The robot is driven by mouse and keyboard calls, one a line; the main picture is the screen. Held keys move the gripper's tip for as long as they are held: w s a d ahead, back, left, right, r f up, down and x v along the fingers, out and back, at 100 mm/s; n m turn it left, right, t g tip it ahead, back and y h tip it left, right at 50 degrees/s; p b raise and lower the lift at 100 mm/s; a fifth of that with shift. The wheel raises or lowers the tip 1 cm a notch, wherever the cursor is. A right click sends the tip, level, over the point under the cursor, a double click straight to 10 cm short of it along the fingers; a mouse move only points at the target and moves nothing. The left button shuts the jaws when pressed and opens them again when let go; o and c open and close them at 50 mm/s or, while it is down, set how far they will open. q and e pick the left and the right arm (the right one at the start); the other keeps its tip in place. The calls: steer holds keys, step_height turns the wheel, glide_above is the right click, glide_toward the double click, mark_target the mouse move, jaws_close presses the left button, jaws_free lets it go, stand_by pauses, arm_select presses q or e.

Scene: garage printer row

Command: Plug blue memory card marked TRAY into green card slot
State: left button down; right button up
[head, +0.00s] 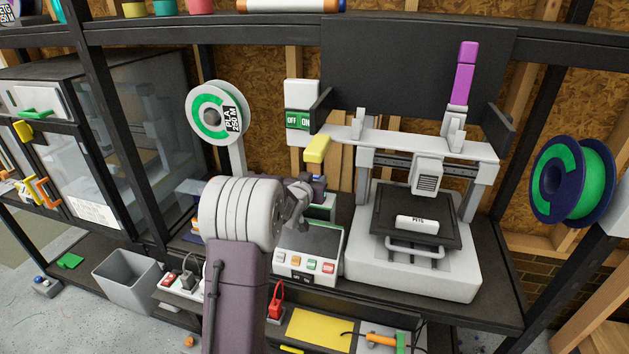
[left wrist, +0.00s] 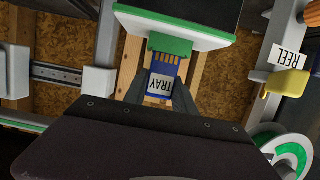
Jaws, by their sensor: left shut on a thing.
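The blue memory card (left wrist: 160,87), with a white TRAY label and gold contacts, is between the fingers of my left gripper (left wrist: 161,96) in the left wrist view. The gripper is shut on it. The contact end points at the green card slot (left wrist: 169,45), right at its edge. The contacts still show; I cannot tell whether card and slot touch. In the head view my left gripper (head: 304,196) is beside the control box (head: 311,240), its tips partly hidden by my wrist. My right gripper is not in view.
A printer (head: 412,270) with a bed plate stands to the right of the control box. A green-and-white spool (head: 217,112) hangs behind my arm. A yellow tab (head: 317,149) sticks out above the gripper. A grey bin (head: 127,276) stands lower left.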

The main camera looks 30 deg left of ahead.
arm_select(q)
steer(key=shift+f+b, duration=0.55)
steer(key=shift+f, duration=0.2)
steer(key=c, duration=0.9)
jaws_free()
steer(key=shift+c, duration=0.2)
steer(key=v, duration=0.9)
steer(key=shift+d, duration=0.1)
